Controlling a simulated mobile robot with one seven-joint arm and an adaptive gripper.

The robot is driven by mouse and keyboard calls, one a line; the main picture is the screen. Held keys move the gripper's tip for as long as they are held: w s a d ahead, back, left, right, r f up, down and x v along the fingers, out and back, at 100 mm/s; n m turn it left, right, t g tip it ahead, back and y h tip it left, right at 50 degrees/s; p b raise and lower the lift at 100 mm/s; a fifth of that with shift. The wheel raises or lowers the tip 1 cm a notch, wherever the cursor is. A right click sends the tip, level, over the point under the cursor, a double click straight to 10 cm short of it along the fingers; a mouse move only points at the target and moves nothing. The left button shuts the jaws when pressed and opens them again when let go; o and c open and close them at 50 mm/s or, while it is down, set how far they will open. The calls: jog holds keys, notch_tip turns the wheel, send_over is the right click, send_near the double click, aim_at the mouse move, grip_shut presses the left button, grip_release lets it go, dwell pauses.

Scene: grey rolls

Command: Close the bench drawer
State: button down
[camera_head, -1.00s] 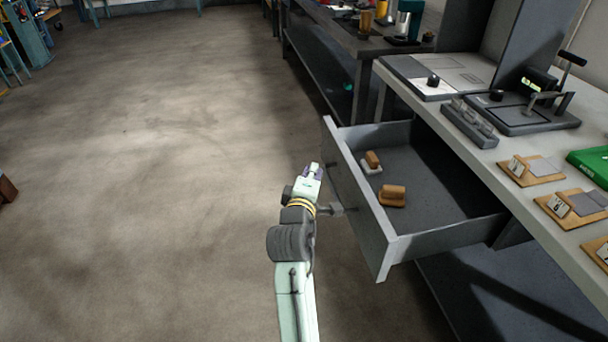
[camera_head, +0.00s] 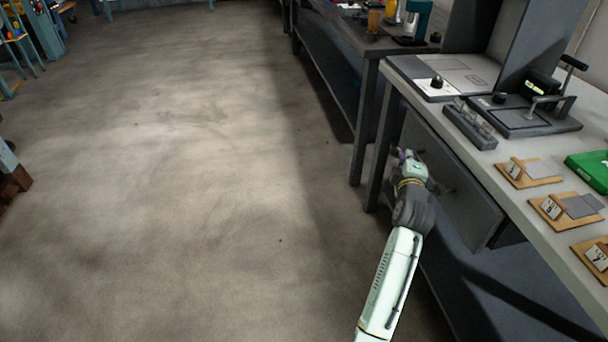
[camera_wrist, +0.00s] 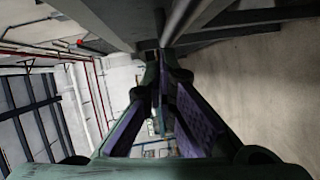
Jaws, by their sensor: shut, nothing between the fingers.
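The bench drawer (camera_head: 455,190) is a grey box front under the light bench top. In the head view its front sits close under the bench edge, and its inside is out of sight. My gripper (camera_head: 404,156) is at the drawer front, near its far end, with my arm reaching up from below. Whether it touches the front cannot be told. In the wrist view my gripper (camera_wrist: 165,65) shows its purple-padded fingers converging, shut and empty, beside a grey bar and panel edges.
The bench top (camera_head: 560,240) holds a flat grey device (camera_head: 440,75), a lever press (camera_head: 525,112), wooden sample stands (camera_head: 530,172) and a green box (camera_head: 590,168). A darker bench (camera_head: 345,45) stands behind. The concrete floor (camera_head: 180,190) on the left is clear.

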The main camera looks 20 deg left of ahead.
aim_at(419, 158)
jog(key=shift+w+d+f+b, duration=0.1)
jog(key=shift+w+d+b, duration=0.15)
jog(key=shift+w+d, duration=0.25)
jog(key=shift+w+d+b, duration=0.2)
jog(key=shift+w+d, duration=0.1)
jog(key=shift+d, duration=0.4)
jog(key=shift+w+d, duration=0.15)
jog(key=shift+d, duration=0.1)
